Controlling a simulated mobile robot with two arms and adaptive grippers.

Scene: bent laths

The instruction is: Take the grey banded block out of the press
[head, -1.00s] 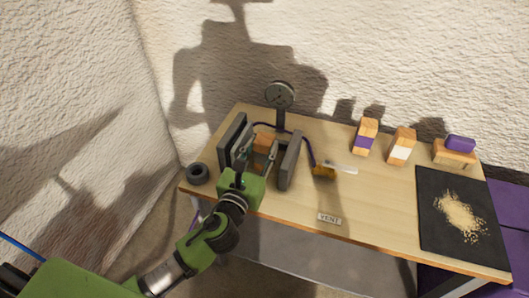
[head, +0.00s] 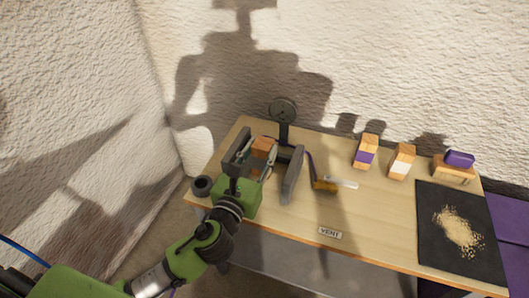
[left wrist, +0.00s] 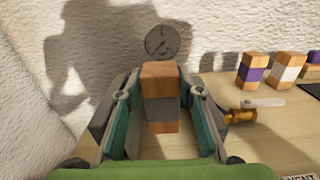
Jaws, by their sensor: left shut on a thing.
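The grey banded block (head: 263,147) is wooden with a grey band, which shows in the left wrist view (left wrist: 161,108). It stands upright between the two dark plates of the press (head: 292,175), with its top near the plates' upper edges. My left gripper (head: 257,160) reaches in from the front and is shut on the block, one finger at each side. The fingers (left wrist: 162,115) also lie between the plates in the left wrist view. The block's lower part is hidden by the gripper in the head view. My right gripper is out of view.
A round gauge (head: 283,110) stands behind the press. A brass valve with a pale lever (head: 325,185) is to its right, a dark ring (head: 202,186) at its left. Purple-banded (head: 366,152) and white-banded (head: 402,161) blocks stand further right, near a black mat (head: 430,250).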

